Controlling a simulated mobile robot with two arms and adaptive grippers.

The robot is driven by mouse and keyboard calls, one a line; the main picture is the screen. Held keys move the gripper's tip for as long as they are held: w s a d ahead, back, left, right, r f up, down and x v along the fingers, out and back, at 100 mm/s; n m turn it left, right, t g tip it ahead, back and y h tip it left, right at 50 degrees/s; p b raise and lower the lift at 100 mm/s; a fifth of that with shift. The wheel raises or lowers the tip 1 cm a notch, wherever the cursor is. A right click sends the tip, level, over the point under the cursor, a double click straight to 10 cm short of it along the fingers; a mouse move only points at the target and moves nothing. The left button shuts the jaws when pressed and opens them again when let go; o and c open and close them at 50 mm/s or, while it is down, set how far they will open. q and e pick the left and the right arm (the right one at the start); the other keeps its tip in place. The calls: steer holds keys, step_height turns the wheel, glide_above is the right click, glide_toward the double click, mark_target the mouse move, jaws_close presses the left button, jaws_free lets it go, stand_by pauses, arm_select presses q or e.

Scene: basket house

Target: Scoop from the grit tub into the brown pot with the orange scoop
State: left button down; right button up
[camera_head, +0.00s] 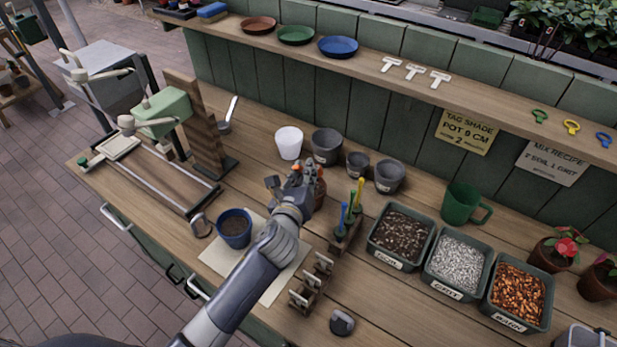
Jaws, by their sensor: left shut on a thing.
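My left gripper (292,180) is over the middle of the bench, shut on what seems to be the orange scoop. Only small orange parts show at the fingers, and the scoop's bowl and any load cannot be made out. The brown pot (320,191) is just right of the gripper and mostly hidden behind it; I cannot tell whether they touch. The grit tub (458,263), full of pale grit, stands to the right, between two other tubs. My right gripper is not in view.
A dark tub (401,236) and a bark tub (517,295) flank the grit. A tool rack (346,236), a blue pot (234,228) and a small wooden rack (311,285) stand near the arm. Grey pots (326,146) stand behind; a green jug (464,204) is behind the tubs.

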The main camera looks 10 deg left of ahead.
arm_select(q)
steer(key=shift+s+a+f+n+b, duration=0.1)
steer(key=shift+a+f+n+b, duration=0.3)
steer(key=shift+n, duration=1)
steer(key=shift+a+f+n+b, duration=0.3)
steer(key=shift+f+n, duration=0.15)
steer(key=shift+n, duration=0.95)
steer(key=shift+s+a+f+n+b, duration=0.1)
steer(key=shift+a+f+n+b, duration=0.3)
steer(key=shift+n, duration=1)
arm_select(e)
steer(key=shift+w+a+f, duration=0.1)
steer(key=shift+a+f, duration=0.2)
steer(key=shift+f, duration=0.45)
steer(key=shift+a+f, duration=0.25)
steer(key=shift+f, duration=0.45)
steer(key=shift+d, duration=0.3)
